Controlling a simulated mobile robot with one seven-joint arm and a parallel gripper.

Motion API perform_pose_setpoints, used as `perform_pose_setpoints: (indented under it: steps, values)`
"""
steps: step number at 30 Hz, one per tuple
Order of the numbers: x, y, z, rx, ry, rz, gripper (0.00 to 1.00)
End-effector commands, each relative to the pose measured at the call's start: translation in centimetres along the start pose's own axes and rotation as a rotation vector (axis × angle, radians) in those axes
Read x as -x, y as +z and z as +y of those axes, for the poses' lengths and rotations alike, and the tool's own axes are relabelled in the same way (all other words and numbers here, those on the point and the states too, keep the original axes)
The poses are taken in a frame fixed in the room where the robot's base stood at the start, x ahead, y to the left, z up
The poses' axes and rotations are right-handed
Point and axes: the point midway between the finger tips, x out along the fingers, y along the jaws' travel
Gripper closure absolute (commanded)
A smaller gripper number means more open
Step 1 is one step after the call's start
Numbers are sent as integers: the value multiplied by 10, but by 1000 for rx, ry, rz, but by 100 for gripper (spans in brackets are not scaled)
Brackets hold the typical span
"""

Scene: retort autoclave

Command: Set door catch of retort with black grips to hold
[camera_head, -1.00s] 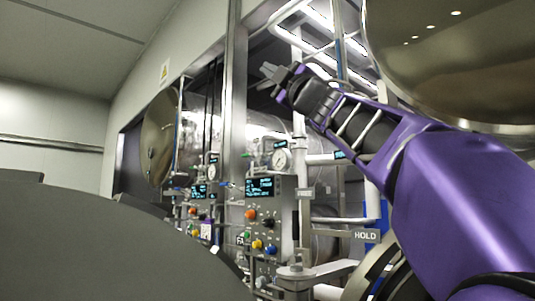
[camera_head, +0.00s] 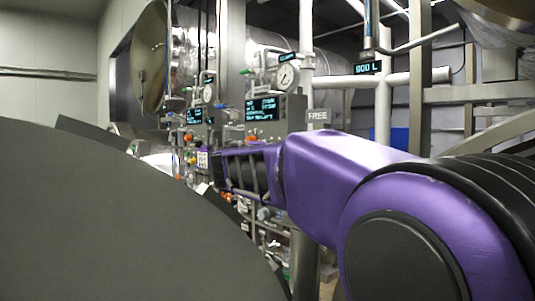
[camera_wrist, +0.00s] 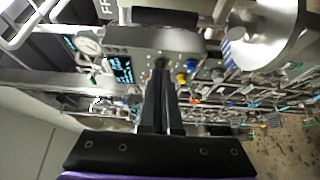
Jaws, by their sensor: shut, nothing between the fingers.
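My gripper (camera_wrist: 160,68) shows in the wrist view, its two black fingers together and empty. The fingertips lie over the lower edge of a grey control panel (camera_wrist: 150,38) in that picture. A dark, rounded bar (camera_wrist: 165,18) lies just beyond the panel; I cannot tell if it is a grip. In the head view a FREE sign (camera_head: 318,116) stands right of the retort panel (camera_head: 292,112). The sign is partly seen in the wrist view (camera_wrist: 106,8). I cannot make out the door catch. In the head view my arm covers the area below the sign, and my fingertips are not clear.
A gauge (camera_head: 287,76) sits above the lit screen (camera_head: 262,109). A round steel door (camera_head: 151,60) stands open at the left. Pipes (camera_head: 350,82) and a 900 L display (camera_head: 367,68) are at the right.

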Motion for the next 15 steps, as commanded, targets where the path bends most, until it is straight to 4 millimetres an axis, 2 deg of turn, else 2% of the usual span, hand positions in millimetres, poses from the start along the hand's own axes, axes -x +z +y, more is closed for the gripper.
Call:
perform_pose_setpoints:
  steps: [12, 14, 15]
  values:
    - [-82, 0, 2, 1, -1, -2, 100]
    - [-91, 1, 1, 1, -2, 0, 100]
    - [-85, 9, 1, 0, 1, -1, 100]
